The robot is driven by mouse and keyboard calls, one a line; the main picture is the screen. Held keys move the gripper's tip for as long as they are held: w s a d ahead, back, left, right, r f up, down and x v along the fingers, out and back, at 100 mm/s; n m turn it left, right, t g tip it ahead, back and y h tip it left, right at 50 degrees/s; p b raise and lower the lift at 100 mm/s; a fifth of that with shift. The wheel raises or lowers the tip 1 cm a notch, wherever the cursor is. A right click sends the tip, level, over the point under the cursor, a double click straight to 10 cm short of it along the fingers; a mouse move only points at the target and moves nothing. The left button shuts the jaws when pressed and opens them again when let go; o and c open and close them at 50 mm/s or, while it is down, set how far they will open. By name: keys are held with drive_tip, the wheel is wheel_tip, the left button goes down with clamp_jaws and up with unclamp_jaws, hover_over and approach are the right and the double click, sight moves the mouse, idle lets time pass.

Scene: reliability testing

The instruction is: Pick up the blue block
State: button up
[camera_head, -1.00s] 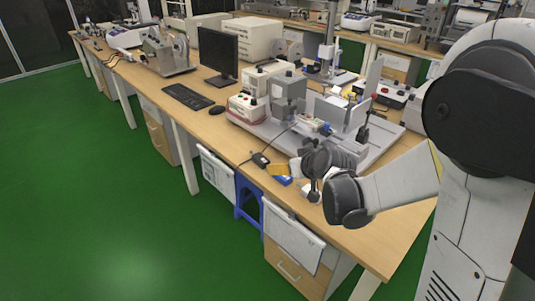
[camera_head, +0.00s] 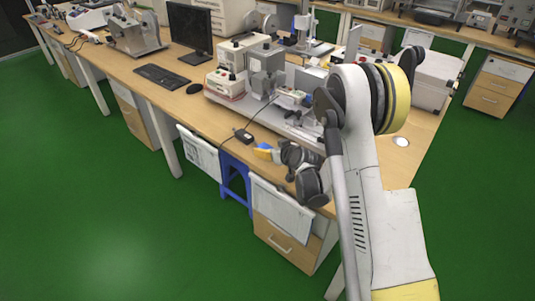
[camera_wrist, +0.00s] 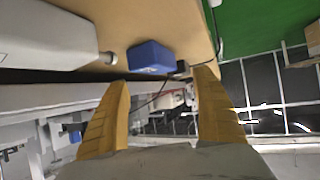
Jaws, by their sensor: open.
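The blue block (camera_wrist: 151,57) lies on the wooden table top in the wrist view, beyond and between the fingertips. My gripper (camera_wrist: 162,82) shows as two yellow fingers spread apart with nothing between them. In the head view my gripper (camera_head: 264,151) is low over the table's front edge, and a small patch of blue (camera_head: 266,147) shows right at its fingers. How far the fingers are from the block is hard to tell there, as my wrist and fingers partly hide it.
A black adapter with a cable (camera_head: 243,135) lies close by on the table (camera_head: 208,118). A grey machine base (camera_head: 290,122) stands behind the gripper. A mouse (camera_head: 195,88), keyboard (camera_head: 162,77) and monitor (camera_head: 189,32) are further left. A blue stool (camera_head: 235,178) is under the table edge.

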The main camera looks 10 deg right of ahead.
sight(265, 147)
drive_tip(key=b+x, duration=0.1)
drive_tip(key=x, duration=0.1)
drive_tip(key=b+x, duration=0.1)
drive_tip(key=x, duration=0.1)
drive_tip(key=shift+s+f, duration=0.2)
drive_tip(key=shift+f, duration=0.2)
drive_tip(key=shift+w+a+f, duration=0.1)
drive_tip(key=shift+w, duration=0.3)
drive_tip(key=c, duration=1.6)
